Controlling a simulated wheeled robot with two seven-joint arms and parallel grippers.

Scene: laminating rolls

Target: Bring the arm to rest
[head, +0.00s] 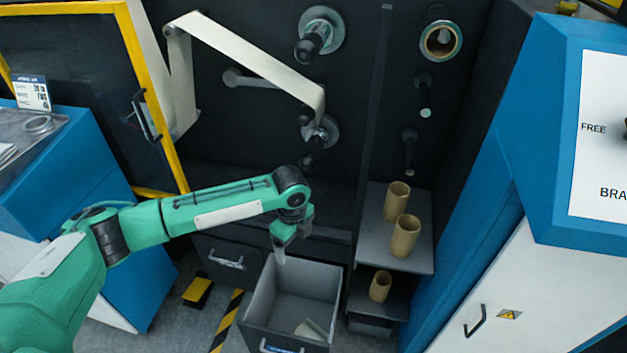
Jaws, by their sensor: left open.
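My left arm comes in from the left in the head view and reaches across to the middle. Its left gripper (281,258) points down above the back left part of an open grey drawer (252,312). The gripper is open and I see nothing between its fingers. A pale, short roll core (310,330) lies on the drawer's floor near the front, apart from the gripper. My right gripper is not in view.
Tan cores stand on the grey shelves (372,225) right of the drawer. A white web (245,52) runs over rollers behind. A roll (440,41) sits on an upper spindle. Blue-and-white cabinets (545,270) close off the right. A yellow pedal (197,291) is on the floor.

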